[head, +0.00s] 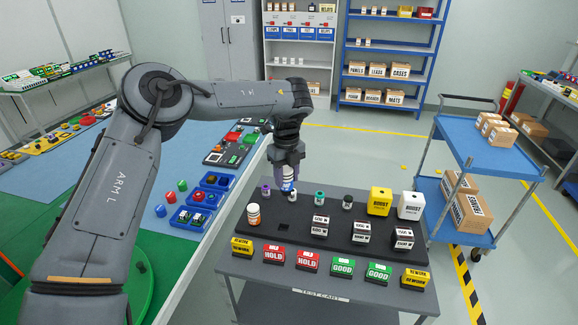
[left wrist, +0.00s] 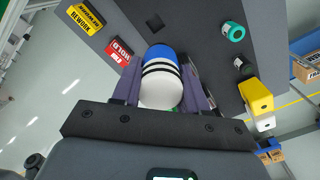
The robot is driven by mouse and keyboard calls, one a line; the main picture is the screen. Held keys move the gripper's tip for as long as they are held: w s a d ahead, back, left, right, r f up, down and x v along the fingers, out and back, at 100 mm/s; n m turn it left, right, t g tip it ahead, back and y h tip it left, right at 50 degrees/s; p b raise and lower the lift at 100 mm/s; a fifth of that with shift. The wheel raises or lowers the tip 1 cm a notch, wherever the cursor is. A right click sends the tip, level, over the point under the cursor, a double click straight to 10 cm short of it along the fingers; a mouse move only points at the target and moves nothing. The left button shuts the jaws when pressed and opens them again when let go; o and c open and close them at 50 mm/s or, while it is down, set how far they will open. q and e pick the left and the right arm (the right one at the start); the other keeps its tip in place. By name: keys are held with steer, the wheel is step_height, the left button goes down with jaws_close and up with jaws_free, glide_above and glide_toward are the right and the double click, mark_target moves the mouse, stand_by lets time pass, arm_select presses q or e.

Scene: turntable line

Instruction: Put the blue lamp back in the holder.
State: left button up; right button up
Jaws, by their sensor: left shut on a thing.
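My left gripper (head: 289,178) is shut on the blue lamp (head: 288,187), above the black board on the cart. In the left wrist view the lamp (left wrist: 162,82) is a white cylinder with dark bands and a blue far end, between the fingers of my left gripper (left wrist: 161,88). The blue end points down toward the board. The black board (head: 262,236) has an empty square opening (head: 283,226), also seen in the left wrist view (left wrist: 155,22). The lamp is apart from this opening. Which part is the lamp's holder I cannot tell. My right gripper is not in view.
Small capped vials, including a teal one (head: 319,198) and a black one (head: 347,201), stand along the board's back. An orange-and-white bottle (head: 253,214) stands at left. Yellow (head: 379,200) and white (head: 411,205) boxes stand at right. Labelled blocks (head: 308,260) line the front.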

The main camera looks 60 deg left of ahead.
mark_target(283, 193)
arm_select(q)
steer(key=f+b, duration=0.1)
steer(key=f, duration=0.1)
steer(key=f+b, duration=0.1)
steer(key=f, duration=0.1)
steer(key=s+f, duration=0.1)
steer(key=f, duration=0.1)
steer(key=shift+a+f+b, duration=0.15)
steer(key=shift+f+b, duration=0.15)
steer(key=shift+b, duration=0.1)
step_height(283, 193, down, 7)
steer(key=b, duration=0.5)
steer(key=shift+f+b, duration=0.2)
steer(key=shift+b, duration=0.2)
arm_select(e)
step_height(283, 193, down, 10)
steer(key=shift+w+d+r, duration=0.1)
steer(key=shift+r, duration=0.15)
arm_select(q)
steer(key=shift+f+b, duration=0.6)
steer(key=shift+f, duration=0.75)
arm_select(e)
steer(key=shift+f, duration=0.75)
arm_select(q)
steer(key=o, duration=1.3)
steer(key=shift+o, duration=0.2)
steer(key=shift+r, duration=0.1)
